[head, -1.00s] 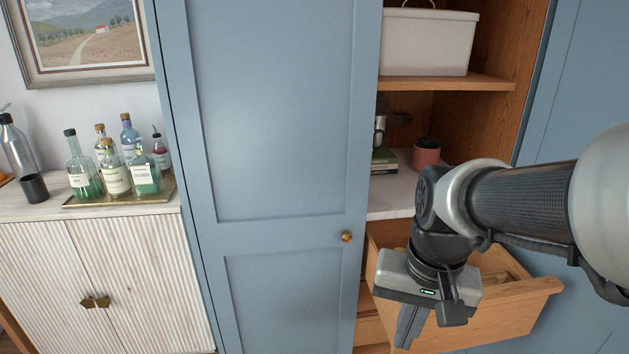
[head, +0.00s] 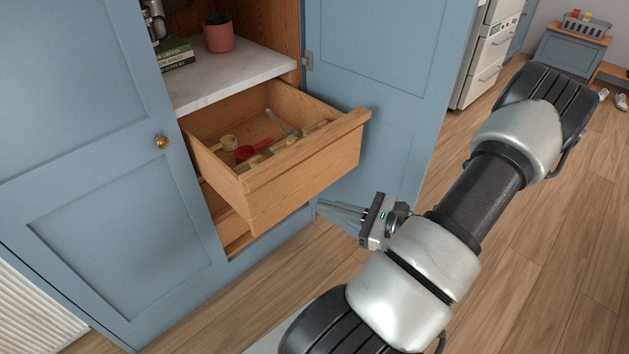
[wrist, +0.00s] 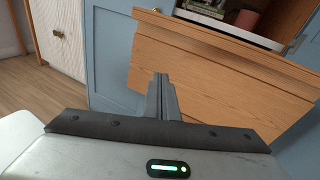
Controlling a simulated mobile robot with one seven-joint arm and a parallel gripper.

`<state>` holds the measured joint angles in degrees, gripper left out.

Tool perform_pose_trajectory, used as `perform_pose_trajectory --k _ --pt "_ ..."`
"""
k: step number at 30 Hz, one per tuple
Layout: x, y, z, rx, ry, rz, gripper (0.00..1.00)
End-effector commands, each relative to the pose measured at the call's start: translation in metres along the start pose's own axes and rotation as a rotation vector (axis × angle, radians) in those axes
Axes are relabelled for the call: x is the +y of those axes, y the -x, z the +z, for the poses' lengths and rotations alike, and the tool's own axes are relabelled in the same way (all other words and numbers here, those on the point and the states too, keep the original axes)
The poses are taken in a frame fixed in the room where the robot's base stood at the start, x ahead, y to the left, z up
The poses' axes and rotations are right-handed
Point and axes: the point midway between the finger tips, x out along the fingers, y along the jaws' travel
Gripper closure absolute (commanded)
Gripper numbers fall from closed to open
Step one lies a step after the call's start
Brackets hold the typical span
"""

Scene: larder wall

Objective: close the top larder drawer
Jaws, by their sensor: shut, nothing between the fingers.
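The top larder drawer (head: 310,170) is wooden and stands pulled well out below the marble shelf in the head view. Its front panel also fills much of the wrist view (wrist: 215,75). Several small utensils, among them a red one (head: 243,153) and a yellow one (head: 228,142), lie inside it. My gripper (head: 320,208) is shut and empty. In the head view it is to the right of and below the drawer front, its fingers pointing left toward it. In the wrist view the fingertips (wrist: 160,78) overlap the drawer front; I cannot tell whether they touch it.
A lower drawer (head: 232,225) shows beneath the top one. The left larder door (head: 110,170) with a brass knob is beside the drawer, and an open blue door (head: 385,90) stands behind it on the right.

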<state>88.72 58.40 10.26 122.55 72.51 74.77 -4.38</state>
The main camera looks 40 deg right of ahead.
Motion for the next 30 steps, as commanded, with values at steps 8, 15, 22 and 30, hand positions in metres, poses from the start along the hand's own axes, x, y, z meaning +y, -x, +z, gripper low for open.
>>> perform_pose_trajectory --k 8,15,22,30 --pt "-0.043 0.045 -0.045 -0.098 -0.131 -0.341 1.0" --pt "-0.053 0.018 -0.044 -0.1 -0.132 -0.343 1.0" --pt "-0.069 -0.029 -0.041 -0.1 -0.132 -0.342 1.0" --pt "-0.085 -0.071 -0.037 -0.098 -0.132 -0.343 1.0"
